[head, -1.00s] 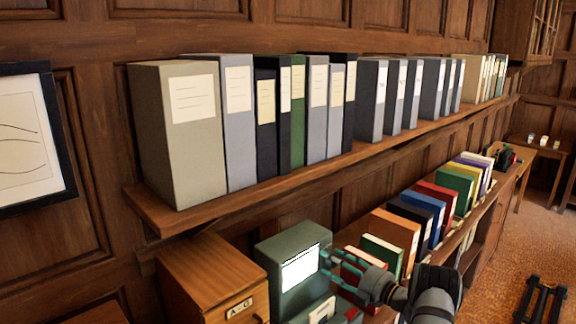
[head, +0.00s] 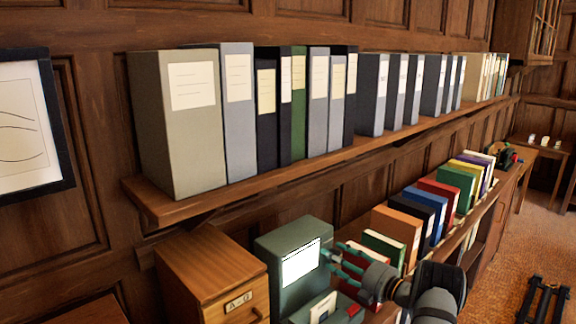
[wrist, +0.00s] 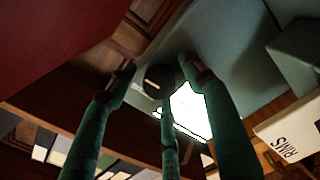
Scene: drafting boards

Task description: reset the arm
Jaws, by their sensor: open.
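My gripper (head: 345,257) is at the lower middle of the head view, with its green fingers spread and nothing between them. It is just right of a grey-green box (head: 265,246) with a bright white panel (head: 300,262) on its front. In the wrist view my gripper (wrist: 158,76) shows three green fingers apart. The bright panel (wrist: 190,108) shows behind them there. I cannot tell whether a fingertip touches the box.
A wall shelf (head: 160,208) with several binders runs above my gripper. Coloured books, including an orange one (head: 393,228), stand behind and right of it. A wooden drawer cabinet (head: 195,268) is at left. Open floor (head: 510,240) lies at right.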

